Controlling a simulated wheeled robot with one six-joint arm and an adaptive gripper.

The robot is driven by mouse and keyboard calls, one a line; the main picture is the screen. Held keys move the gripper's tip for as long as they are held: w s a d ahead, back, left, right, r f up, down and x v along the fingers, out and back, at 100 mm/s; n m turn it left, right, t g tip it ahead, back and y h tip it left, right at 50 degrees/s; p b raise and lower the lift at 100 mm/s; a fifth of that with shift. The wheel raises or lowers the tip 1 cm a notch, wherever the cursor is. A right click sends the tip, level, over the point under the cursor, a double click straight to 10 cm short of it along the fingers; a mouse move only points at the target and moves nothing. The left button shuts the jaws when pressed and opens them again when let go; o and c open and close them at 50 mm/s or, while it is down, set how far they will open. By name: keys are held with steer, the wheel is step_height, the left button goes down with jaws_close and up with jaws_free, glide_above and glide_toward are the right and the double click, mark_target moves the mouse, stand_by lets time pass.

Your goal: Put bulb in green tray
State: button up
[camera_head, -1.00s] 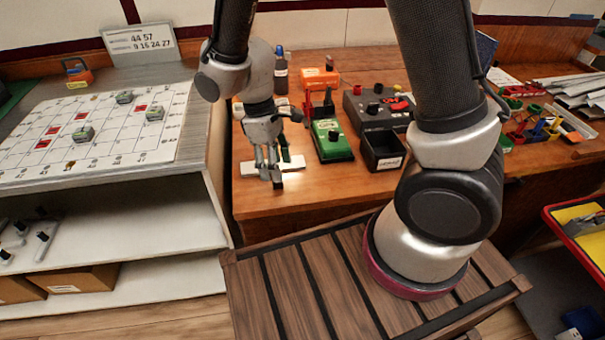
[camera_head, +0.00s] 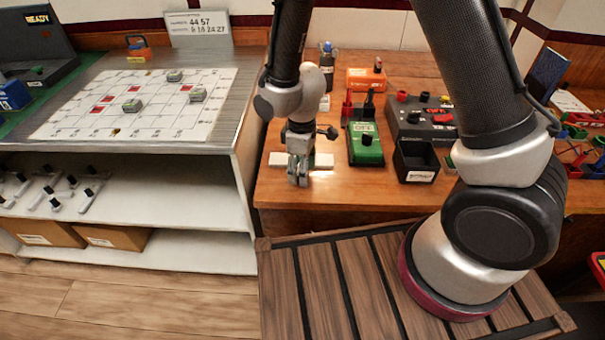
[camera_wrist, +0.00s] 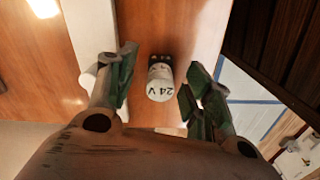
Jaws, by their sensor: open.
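A small white cylinder marked "24 V" (camera_wrist: 160,82), with a dark end, stands out in the wrist view; it looks like the bulb. My gripper (camera_wrist: 153,88) is open, with one green-padded finger on each side of the cylinder and gaps to both. In the head view my gripper (camera_head: 298,181) points down at the front left of the wooden bench, over a white strip (camera_head: 322,160). The cylinder is hidden there by the fingers. I cannot make out a green tray for certain; small green parts (camera_head: 577,132) show at the right.
A green boxed device (camera_head: 365,150), a black open bin (camera_head: 416,174) and a dark grey unit (camera_head: 420,120) stand right of my gripper. An orange box (camera_head: 366,79) and a dark bottle (camera_head: 327,68) stand behind. A shelf unit with a gridded board (camera_head: 150,120) is at left.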

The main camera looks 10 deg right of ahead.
steer(key=shift+f, duration=0.9)
steer(key=c, duration=1.1)
